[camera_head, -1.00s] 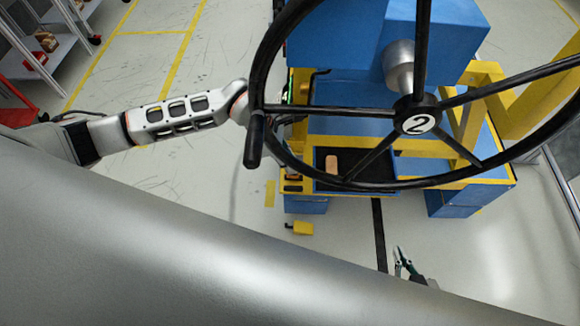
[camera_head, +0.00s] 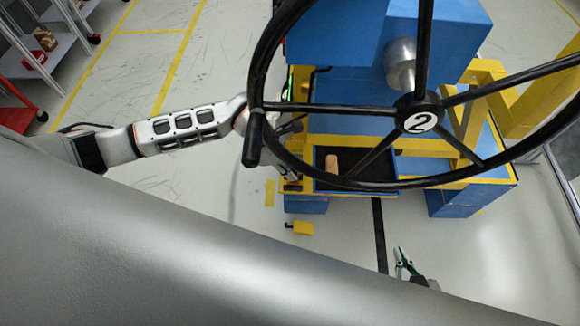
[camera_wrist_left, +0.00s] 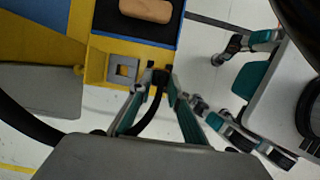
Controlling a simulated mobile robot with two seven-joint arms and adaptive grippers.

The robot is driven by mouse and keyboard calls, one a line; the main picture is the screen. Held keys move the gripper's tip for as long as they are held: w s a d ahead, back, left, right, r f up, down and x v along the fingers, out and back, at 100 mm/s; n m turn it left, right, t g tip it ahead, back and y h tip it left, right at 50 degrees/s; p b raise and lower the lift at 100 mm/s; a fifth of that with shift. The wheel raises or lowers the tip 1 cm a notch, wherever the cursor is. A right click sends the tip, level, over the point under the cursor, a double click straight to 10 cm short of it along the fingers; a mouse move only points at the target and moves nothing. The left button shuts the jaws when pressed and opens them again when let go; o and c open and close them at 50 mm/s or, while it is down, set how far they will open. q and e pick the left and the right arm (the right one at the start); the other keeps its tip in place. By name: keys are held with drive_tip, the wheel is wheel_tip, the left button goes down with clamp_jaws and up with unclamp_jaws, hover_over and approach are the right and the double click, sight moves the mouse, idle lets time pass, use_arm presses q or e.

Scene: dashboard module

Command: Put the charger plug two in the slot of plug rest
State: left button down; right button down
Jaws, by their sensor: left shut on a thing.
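My left gripper (camera_wrist_left: 158,74) is shut on the black charger plug two (camera_wrist_left: 160,86), whose dark cable curves down between the fingers. The plug rest (camera_wrist_left: 123,70) is a grey square with a slot, set in a yellow panel. In the left wrist view, the plug is just right of the rest and looks apart from the slot; the height gap is unclear. In the head view, my left gripper (camera_head: 291,180) is partly hidden beside the wheel rim, near the panel's left corner. My right gripper (camera_wrist_left: 209,77) is open and empty; it also shows in the head view (camera_head: 405,264).
A black steering wheel (camera_head: 418,113) marked 2 stands over the blue and yellow module (camera_head: 455,185). An orange-brown block (camera_head: 332,163) lies in a dark tray right of the rest. A yellow piece (camera_head: 301,228) is at floor level.

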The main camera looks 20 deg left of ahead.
use_arm(q)
drive_tip(key=c, duration=1.9)
unclamp_jaws()
drive_tip(key=shift+f, duration=0.1)
drive_tip(key=shift+r, duration=0.4)
drive_tip(key=p+v, duration=0.1)
drive_tip(key=v, duration=1.1)
drive_tip(key=shift+r, duration=0.25)
drive_tip(key=shift+s, duration=0.15)
